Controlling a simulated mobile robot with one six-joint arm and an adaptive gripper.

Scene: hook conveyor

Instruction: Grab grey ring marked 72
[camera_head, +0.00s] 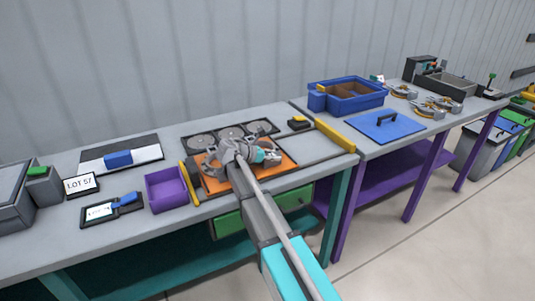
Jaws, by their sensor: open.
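My gripper (222,153) is over the orange mat (285,179) on the near bench, with its jaws open. Its fingers and my arm hide part of the mat and whatever lies under them. Several round grey discs or rings, one at the left (202,140), lie in a row on a dark panel just behind the gripper. More ring-like grey and orange pieces (430,110) lie on the right bench, far from the gripper. No number 72 can be read on any of them at this size.
A purple bin (166,189) and yellow bar (189,183) stand left of the mat. A yellow rail (335,136) runs along the bench's right end. A LOT 57 sign (81,185) stands left.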

